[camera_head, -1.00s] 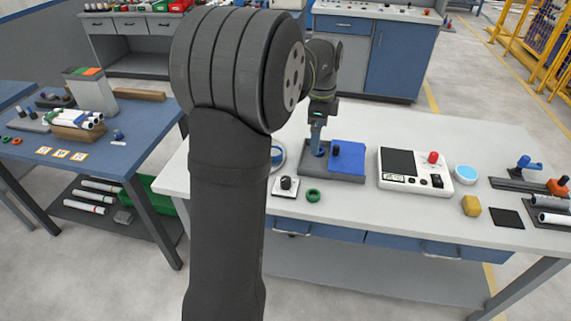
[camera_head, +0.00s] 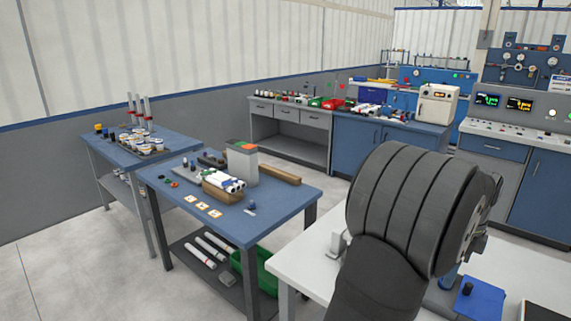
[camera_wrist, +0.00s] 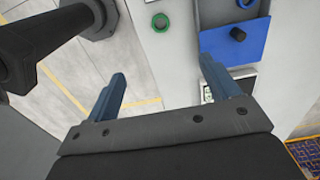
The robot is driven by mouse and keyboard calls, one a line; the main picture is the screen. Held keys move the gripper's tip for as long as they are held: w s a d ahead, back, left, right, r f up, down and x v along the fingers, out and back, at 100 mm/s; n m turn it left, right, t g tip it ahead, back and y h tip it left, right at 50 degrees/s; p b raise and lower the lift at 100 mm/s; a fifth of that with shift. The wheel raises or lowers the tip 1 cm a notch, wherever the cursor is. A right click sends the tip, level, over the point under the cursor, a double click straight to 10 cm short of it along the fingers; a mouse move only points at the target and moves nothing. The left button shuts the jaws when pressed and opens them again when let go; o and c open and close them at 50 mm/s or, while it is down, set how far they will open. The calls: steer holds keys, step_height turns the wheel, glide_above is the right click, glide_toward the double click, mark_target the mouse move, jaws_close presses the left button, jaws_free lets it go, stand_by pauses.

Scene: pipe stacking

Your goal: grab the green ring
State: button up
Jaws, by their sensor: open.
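The green ring (camera_wrist: 160,22) lies flat on the white table (camera_wrist: 130,65) in the wrist view, near the top of the picture. My gripper (camera_wrist: 162,72) is open and empty, with its two blue fingers spread apart. The ring shows beyond the fingertips, roughly between them sideways, and nothing touches it. Small rings (camera_head: 172,183) lie on the blue table at the left, too small to tell clearly.
A blue plate with a black knob (camera_wrist: 238,34) is right of the ring in the wrist view. A partly covered white device (camera_wrist: 207,92) is by the right finger. The blue table (camera_head: 275,205) holds a wooden box of white pipes (camera_head: 222,190) and three cards.

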steer(key=shift+c, duration=1.1)
steer(key=f+n, duration=0.3)
steer(key=f, duration=0.3)
steer(key=f+n, duration=0.3)
steer(key=f, duration=0.3)
steer(key=s+f+n, duration=0.1)
steer(key=f+n, duration=0.1)
steer(key=f, duration=0.4)
steer(key=shift+d+f+n, duration=0.15)
steer(key=shift+d+n, duration=0.1)
steer(key=shift+n, duration=0.15)
steer(key=shift+w+a+f, duration=0.1)
steer(key=shift+w+f, duration=0.05)
steer(key=shift+f, duration=1.2)
steer(key=shift+w+f, duration=0.15)
steer(key=shift+f, duration=1.15)
steer(key=c, duration=1)
steer(key=shift+c, duration=0.2)
steer(key=shift+r, duration=0.1)
